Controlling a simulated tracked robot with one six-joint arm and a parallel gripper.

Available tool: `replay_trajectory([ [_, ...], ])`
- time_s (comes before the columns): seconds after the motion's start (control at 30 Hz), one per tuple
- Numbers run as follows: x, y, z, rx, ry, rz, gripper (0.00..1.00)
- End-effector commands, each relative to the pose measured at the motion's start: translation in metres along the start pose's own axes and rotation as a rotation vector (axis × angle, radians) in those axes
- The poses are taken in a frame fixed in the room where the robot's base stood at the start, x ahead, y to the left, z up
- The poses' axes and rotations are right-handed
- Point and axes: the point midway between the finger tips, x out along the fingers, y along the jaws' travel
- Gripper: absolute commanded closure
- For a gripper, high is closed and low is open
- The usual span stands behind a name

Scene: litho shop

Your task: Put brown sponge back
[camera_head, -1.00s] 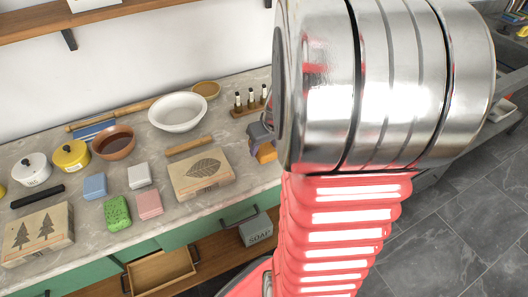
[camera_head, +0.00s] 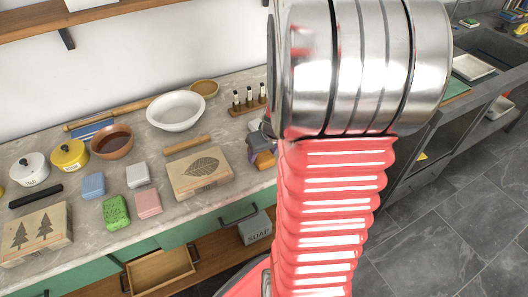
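My arm's chrome joint and red ribbed sleeve fill the middle of the view. Just left of the sleeve, a small grey part, seemingly my gripper (camera_head: 259,141), shows at the counter's front edge. An orange-brown block (camera_head: 263,160) sits right below it, partly hidden by the sleeve. I cannot tell whether it is the brown sponge or part of the gripper, nor whether the fingers hold it. On the counter lie a blue sponge (camera_head: 93,185), a white one (camera_head: 138,175), a green one (camera_head: 116,212) and a pink one (camera_head: 148,204).
The counter (camera_head: 190,216) also holds a leaf-printed block (camera_head: 201,174), a tree-printed block (camera_head: 37,234), a brown bowl (camera_head: 111,141), a white bowl (camera_head: 175,111), pots and a bottle rack (camera_head: 248,101). Below are an open drawer (camera_head: 158,272) and a soap box (camera_head: 255,229). A sink unit stands right.

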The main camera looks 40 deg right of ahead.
Motion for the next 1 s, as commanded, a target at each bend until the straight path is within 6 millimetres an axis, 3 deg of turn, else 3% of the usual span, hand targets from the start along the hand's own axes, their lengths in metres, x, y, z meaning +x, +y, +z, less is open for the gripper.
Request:
replay_trajectory([
  [0.2, 0.0, 0.0, 0.0, 0.0, 0.0, 0.0, 0.34],
  [0.57, -0.004, 0.0, -0.001, -0.001, 0.002, 0.001, 0.34],
  [1.0, -0.047, 0.0, -0.002, -0.001, 0.004, 0.001, 0.34],
])
